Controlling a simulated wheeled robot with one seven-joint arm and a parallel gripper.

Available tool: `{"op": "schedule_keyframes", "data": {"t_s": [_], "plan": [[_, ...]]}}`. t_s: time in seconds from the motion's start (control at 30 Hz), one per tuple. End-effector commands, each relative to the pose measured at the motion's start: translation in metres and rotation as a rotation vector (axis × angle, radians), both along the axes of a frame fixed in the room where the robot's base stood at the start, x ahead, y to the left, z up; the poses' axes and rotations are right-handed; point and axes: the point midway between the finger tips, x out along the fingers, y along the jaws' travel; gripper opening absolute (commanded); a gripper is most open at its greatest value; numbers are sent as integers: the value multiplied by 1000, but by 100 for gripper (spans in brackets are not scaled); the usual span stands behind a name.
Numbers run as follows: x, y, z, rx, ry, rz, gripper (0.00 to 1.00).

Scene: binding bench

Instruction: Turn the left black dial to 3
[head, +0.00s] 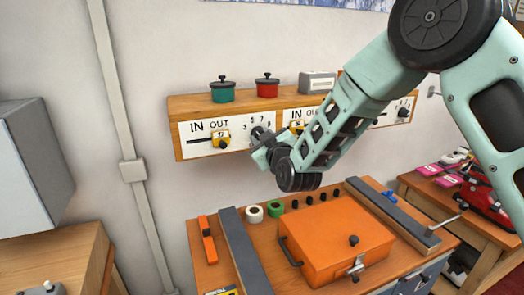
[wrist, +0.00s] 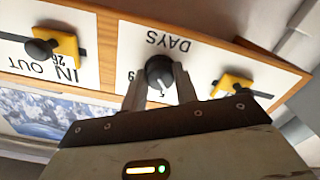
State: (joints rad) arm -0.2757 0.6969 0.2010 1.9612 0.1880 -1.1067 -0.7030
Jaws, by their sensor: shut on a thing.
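The left black dial (wrist: 155,68) is a round knob on a white panel, above the inverted 5 in the wrist view. A white mark on it points down and slightly right in that picture, close to the 5. The word DAYS and a 9 also show upside down there; the 3 is not visible. In the head view the dial (head: 257,131) sits under the numbers 3, 5 and 7, partly behind my gripper. My gripper (wrist: 161,84) has one finger on each side of the dial and is shut on it. The head view also shows my gripper (head: 262,148) at the panel.
Yellow slider blocks (head: 220,139) sit beside IN OUT labels. A second black dial (head: 403,112) is at the shelf's right end. Green (head: 222,93) and red (head: 267,88) pots stand on the wooden shelf. An orange box (head: 330,235) stands on the bench below my arm.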

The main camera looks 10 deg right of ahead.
Motion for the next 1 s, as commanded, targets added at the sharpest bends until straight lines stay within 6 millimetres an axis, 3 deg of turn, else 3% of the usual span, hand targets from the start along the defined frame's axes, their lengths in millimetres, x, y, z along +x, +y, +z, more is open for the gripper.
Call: {"op": "schedule_keyframes", "data": {"t_s": [0.5,1.0], "plan": [[0,1,-1,-295,-82,1,6],[0,0,1,-341,-92,0,6]]}}
